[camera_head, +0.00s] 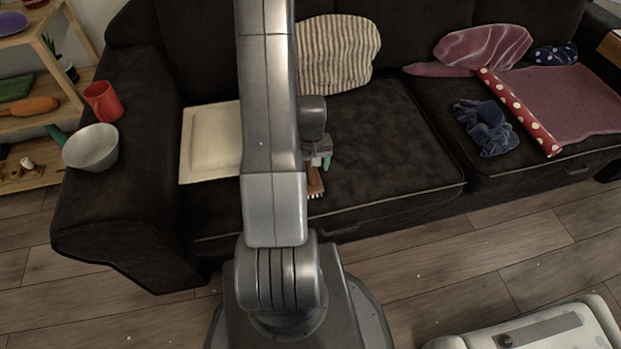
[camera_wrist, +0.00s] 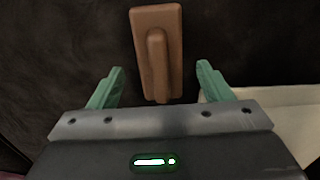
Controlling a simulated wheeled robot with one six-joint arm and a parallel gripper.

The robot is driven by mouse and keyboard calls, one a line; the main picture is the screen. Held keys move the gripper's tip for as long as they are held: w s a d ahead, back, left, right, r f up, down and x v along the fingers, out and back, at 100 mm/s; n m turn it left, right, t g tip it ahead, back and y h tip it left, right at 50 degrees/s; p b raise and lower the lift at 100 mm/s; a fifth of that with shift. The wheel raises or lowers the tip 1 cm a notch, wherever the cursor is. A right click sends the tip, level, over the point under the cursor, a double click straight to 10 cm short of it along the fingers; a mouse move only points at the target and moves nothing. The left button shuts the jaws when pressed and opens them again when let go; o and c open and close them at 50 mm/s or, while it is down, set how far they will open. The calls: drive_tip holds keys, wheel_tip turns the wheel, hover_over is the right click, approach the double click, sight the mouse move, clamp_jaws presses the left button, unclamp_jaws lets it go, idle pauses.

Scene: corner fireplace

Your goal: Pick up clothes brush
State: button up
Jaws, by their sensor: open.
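The clothes brush (camera_wrist: 157,52) is brown and wooden, with a raised handle along its back. It lies on the dark sofa seat, with its near end between the green fingertips in the wrist view. My gripper (camera_wrist: 159,82) is open, with one finger on each side of the brush and a gap on both sides. In the head view my arm hides most of the brush (camera_head: 315,183); a brown strip with pale bristles shows at the seat's front edge, just below my gripper (camera_head: 322,160).
A cream square item (camera_head: 211,145) lies on the seat to the left. A striped cushion (camera_head: 337,55) leans on the backrest. A blue cloth (camera_head: 486,128) lies farther right. The middle seat is clear.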

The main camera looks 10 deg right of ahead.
sight(311, 169)
wheel_tip(311, 169, down, 3)
drive_tip(key=shift+f+b, duration=0.15)
drive_tip(key=shift+b, duration=0.15)
drive_tip(key=c, duration=1.2)
wheel_tip(311, 169, up, 10)
drive_tip(key=p, duration=0.2)
drive_tip(key=shift+p, duration=0.35)
